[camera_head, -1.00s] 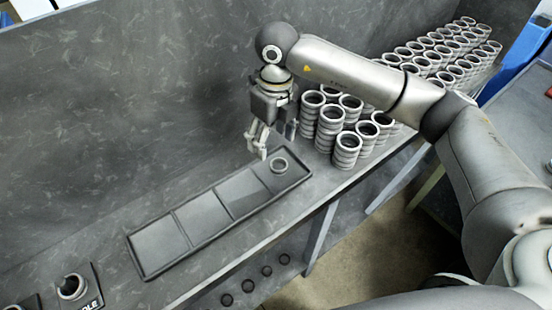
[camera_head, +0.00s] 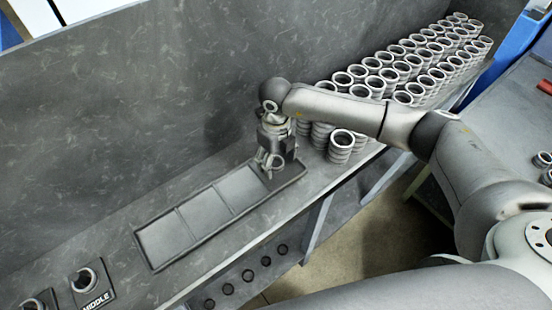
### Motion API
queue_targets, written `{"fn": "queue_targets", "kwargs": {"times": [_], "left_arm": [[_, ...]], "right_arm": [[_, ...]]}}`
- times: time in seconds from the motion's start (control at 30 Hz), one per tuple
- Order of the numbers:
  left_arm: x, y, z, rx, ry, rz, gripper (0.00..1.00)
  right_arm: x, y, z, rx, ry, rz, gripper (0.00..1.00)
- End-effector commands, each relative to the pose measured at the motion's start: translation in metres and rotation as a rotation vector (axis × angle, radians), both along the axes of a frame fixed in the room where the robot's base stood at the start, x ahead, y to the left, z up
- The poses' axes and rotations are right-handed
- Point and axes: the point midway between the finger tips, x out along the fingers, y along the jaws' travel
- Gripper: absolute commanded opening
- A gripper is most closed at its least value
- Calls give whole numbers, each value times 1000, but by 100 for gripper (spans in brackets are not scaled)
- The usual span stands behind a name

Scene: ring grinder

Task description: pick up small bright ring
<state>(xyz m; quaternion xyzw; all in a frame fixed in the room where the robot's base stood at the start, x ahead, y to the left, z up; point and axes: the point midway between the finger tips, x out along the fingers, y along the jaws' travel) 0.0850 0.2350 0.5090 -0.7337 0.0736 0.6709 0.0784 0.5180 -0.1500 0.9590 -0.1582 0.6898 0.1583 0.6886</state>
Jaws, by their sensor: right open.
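My right gripper (camera_head: 270,168) points down over the right end compartment of the dark tray (camera_head: 190,243). Its jaws are open. A small light ring (camera_head: 278,162) shows at the fingers, partly covered by them. I cannot tell whether the fingers touch it. My left gripper is not in view.
Many stacked rings (camera_head: 342,139) stand on the bench to the right of the gripper, close to my right arm. The other tray compartments look empty. At the lower left a ring sits on a holder marked MIDDLE (camera_head: 92,290), beside another holder (camera_head: 38,302). A wall rises behind the tray.

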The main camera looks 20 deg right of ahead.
Motion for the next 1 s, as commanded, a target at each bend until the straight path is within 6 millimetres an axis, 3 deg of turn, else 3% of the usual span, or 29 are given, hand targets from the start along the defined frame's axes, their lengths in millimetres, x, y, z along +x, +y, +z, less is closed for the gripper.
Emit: {"fn": "queue_targets", "kwargs": {"times": [0.27,0.63,1.0], "left_arm": [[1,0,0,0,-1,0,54],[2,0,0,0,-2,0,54],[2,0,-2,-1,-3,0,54]], "right_arm": [[1,0,-3,1,-2,0,64],[1,0,-2,1,-2,0,17],[1,0,3,2,-4,0,15]]}}
